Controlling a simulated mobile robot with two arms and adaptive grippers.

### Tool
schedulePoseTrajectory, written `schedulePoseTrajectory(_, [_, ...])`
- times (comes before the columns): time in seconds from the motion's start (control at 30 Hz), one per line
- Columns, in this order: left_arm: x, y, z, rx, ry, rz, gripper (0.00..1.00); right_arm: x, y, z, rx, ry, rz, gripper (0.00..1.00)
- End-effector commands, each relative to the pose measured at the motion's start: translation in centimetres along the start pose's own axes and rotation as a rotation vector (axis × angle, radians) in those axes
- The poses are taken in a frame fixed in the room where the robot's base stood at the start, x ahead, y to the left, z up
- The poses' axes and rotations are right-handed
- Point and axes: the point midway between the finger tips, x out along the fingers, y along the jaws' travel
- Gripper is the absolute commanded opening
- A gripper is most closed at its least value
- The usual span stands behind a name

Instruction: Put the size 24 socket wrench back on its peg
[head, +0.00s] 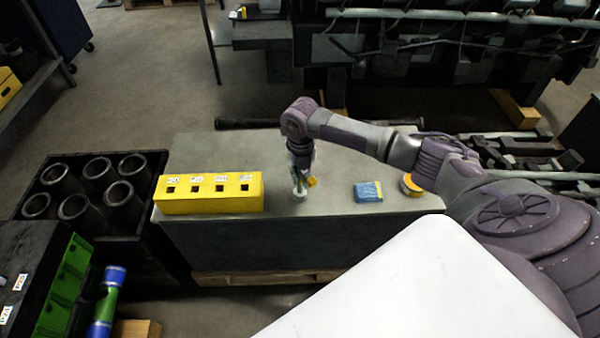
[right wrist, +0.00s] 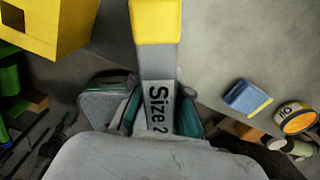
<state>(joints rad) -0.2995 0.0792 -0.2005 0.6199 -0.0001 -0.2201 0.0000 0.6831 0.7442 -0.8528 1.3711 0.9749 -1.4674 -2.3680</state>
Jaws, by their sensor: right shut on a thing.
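The socket wrench (right wrist: 157,62) shows in the right wrist view as a grey bar with a yellow end. Its label reads "Size 2", and the rest of the number is hidden by my gripper. My right gripper (right wrist: 157,112) is shut on it, with a finger on each side. In the head view my right gripper (head: 301,171) hangs over the grey table (head: 330,206), right of the yellow block. A small yellow part and a pale round end show below it. I cannot make out a peg for the wrench. My left gripper is not in view.
On the table stand a yellow block (head: 215,205) with labelled square holes, a blue packet (head: 368,192) and a round yellow-banded can (head: 410,186). A black crate (head: 140,228) with several dark cylinders stands left. Tabletop between block and packet is mostly clear.

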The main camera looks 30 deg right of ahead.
Motion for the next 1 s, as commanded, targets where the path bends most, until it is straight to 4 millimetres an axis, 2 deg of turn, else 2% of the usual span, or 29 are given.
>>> schedulePoseTrajectory(0.1, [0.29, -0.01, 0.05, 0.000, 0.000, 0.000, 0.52, 0.47, 0.01, 0.03, 0.000, -0.001, 0.000, 0.00])
schedulePoseTrajectory(0.13, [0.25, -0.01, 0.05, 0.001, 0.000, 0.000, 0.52, 0.44, 0.01, 0.04, 0.000, -0.001, 0.000, 0.16])
schedulePoseTrajectory(0.3, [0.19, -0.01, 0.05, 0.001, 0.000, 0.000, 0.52, 0.38, -0.01, 0.02, 0.000, 0.000, 0.000, 0.43])
schedulePoseTrajectory(0.5, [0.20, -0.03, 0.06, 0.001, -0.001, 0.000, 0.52, 0.39, -0.03, 0.01, 0.000, 0.000, 0.000, 0.43])
schedulePoseTrajectory(0.7, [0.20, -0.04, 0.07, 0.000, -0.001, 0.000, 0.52, 0.45, -0.05, -0.03, 0.000, 0.001, -0.001, 0.72])
schedulePoseTrajectory(1.0, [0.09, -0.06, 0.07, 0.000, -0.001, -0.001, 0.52, 0.30, -0.04, 0.00, 0.001, 0.000, -0.001, 0.72])
